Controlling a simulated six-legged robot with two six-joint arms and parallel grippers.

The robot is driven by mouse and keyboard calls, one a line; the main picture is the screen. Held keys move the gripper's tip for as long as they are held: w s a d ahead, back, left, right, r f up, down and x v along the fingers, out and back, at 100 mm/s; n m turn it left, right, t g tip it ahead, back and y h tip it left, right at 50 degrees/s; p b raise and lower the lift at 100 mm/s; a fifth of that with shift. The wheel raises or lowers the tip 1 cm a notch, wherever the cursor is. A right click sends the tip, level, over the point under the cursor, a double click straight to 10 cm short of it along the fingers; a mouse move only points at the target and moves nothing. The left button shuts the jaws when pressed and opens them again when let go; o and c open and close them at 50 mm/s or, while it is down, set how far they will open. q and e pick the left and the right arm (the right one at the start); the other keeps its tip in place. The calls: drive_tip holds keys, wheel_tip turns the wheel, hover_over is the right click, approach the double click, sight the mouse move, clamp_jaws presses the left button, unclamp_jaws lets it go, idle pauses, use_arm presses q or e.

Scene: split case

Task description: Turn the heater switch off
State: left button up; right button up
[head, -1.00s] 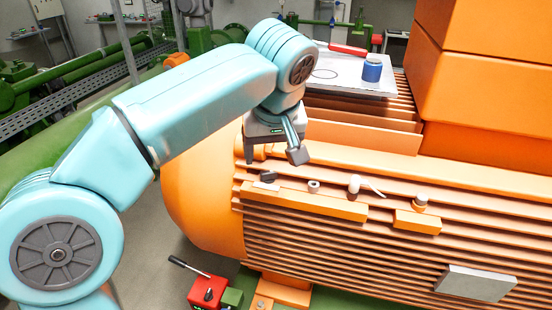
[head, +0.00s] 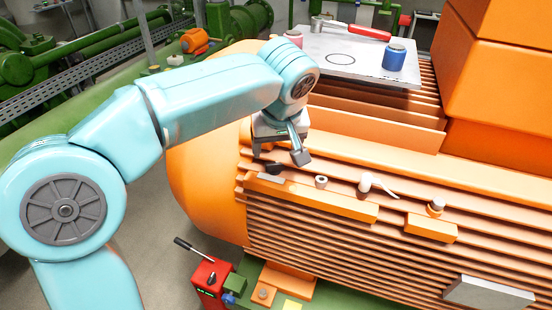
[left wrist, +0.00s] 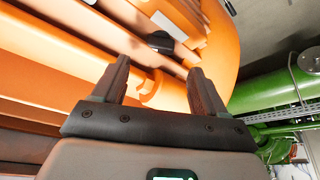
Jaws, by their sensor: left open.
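My left gripper (head: 278,154) is open and empty, just above and behind a small black knob (head: 274,168) at the left end of an orange ledge on the finned orange housing. In the left wrist view the open fingers (left wrist: 160,70) point toward the housing, and the black knob (left wrist: 160,40) lies beyond them, apart from both. Right of the knob on the ledge are a small grey ring-shaped fitting (head: 321,181) and a white lever switch (head: 367,184). No label is readable, so I cannot tell which one is the heater switch. My right gripper is out of view.
An orange-capped knob (head: 436,206) sits farther right. A red box (head: 210,276) with a black lever stands low at the front. A grey plate (head: 350,60) above holds a blue can (head: 395,57) and a red-handled tool (head: 357,32). Green pipes run at the back left.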

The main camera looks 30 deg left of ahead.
sight(275, 163)
use_arm(q)
drive_tip(key=x, duration=0.5)
drive_tip(key=shift+f, duration=0.4)
drive_tip(key=shift+w+a+f, duration=0.25)
drive_tip(key=shift+f, duration=0.2)
drive_tip(key=shift+s+d, duration=0.1)
drive_tip(key=shift+r, duration=0.1)
drive_tip(key=shift+c, duration=0.9)
drive_tip(key=c, duration=0.9)
